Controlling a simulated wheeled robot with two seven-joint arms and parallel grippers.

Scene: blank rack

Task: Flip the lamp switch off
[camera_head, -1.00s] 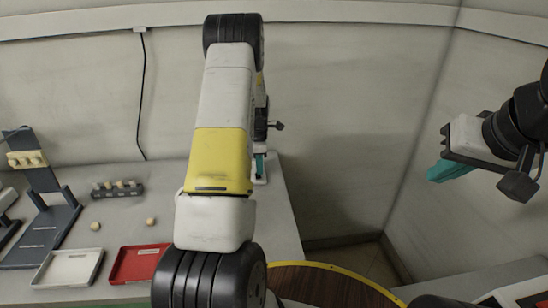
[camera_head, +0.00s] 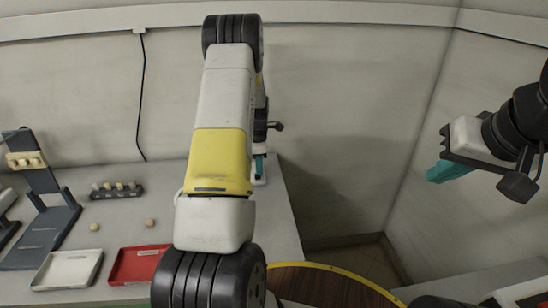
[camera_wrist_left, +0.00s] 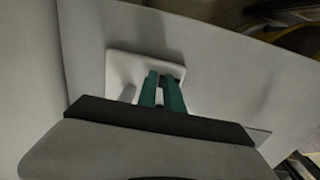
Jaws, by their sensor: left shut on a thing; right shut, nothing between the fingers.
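My left gripper (camera_head: 260,164) is low over the right edge of the grey table, mostly behind my own arm. In the left wrist view its teal fingers (camera_wrist_left: 161,92) are close together, pointing down over a white plate (camera_wrist_left: 118,63), which looks like the switch's base. This plate shows only partly in the head view (camera_head: 261,180). The fingers are shut on a small part that they hide, probably the switch lever; its position cannot be told. A pale rounded piece (camera_wrist_left: 128,92) stands beside the fingers. No lamp can be made out. My right gripper (camera_head: 450,171) is shut and empty, raised at the right.
The table (camera_head: 115,218) holds a white tray (camera_head: 68,270), a red tray (camera_head: 136,265), a dark rack (camera_head: 118,192) with several pale pieces, two small round pieces (camera_head: 150,222) and a dark blue stand (camera_head: 47,222) at the left. A round wooden table (camera_head: 325,285) is in front.

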